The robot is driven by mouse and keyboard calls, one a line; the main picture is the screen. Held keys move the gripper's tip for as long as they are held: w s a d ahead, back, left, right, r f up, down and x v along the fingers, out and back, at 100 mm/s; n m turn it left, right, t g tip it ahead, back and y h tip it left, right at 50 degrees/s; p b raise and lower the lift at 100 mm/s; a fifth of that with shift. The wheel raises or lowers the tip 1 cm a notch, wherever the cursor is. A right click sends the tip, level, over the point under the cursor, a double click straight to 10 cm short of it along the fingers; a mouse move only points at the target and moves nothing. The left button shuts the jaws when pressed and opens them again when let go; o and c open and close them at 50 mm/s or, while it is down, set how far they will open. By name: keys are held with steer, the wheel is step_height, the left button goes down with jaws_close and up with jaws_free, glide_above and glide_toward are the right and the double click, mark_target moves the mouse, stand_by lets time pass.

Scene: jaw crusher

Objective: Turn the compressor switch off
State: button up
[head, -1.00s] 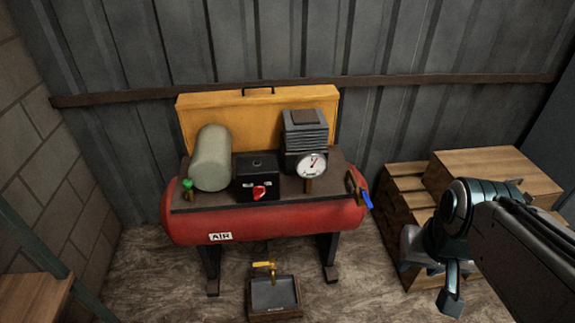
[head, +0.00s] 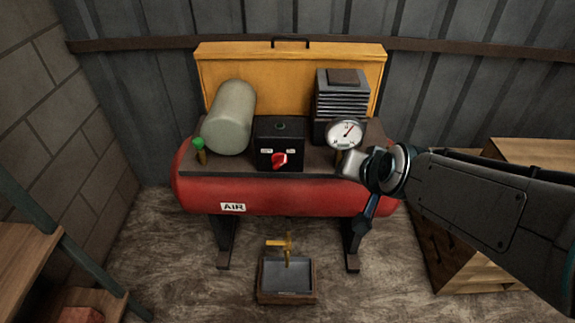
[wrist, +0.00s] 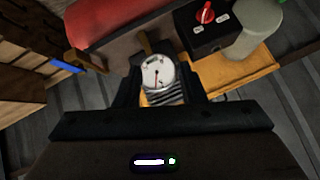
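The compressor switch is a red knob (head: 280,160) on the front of a black box (head: 265,140) on top of the red compressor tank (head: 290,200). A small white label sits on each side of the knob; I cannot read them. My gripper (head: 352,164) is right of the switch box, in front of the pressure gauge (head: 344,134), and touches neither visibly. In the wrist view its two dark fingers are spread with the gauge (wrist: 157,73) showing between them, and nothing is held. The red knob (wrist: 205,13) and its box (wrist: 203,38) are at the wrist view's top right.
A grey cylinder (head: 231,117) and a green-topped valve (head: 199,146) stand left of the box. A finned block (head: 343,92) is behind the gauge. A yellow panel (head: 225,62) backs them. A tray (head: 262,295) is below; wooden crates (head: 455,250) are at right.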

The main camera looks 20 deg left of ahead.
steer(key=w+a+f+m+t+y+b, duration=0.2)
steer(key=w+a+f+t+b, duration=0.2)
steer(key=a+f+b, duration=0.55)
steer(key=m+t+h+b, duration=0.1)
steer(key=m+t+b, duration=0.35)
steer(key=b, duration=0.85)
glide_toward(278, 167)
steer(key=shift+n+t+h, duration=0.25)
steer(key=shift+t+h, duration=0.15)
steer(key=shift+t, duration=0.05)
steer(key=b+x, duration=0.1)
steer(key=x, duration=0.4)
steer(key=b+x, duration=0.1)
steer(key=x, duration=0.1)
steer(key=shift+w+a+f+b, duration=0.25)
steer(key=shift+w+f+b, duration=0.05)
steer(key=shift+f, duration=0.05)
steer(key=shift+x, duration=0.75)
steer(key=shift+r, duration=0.1)
jaws_close()
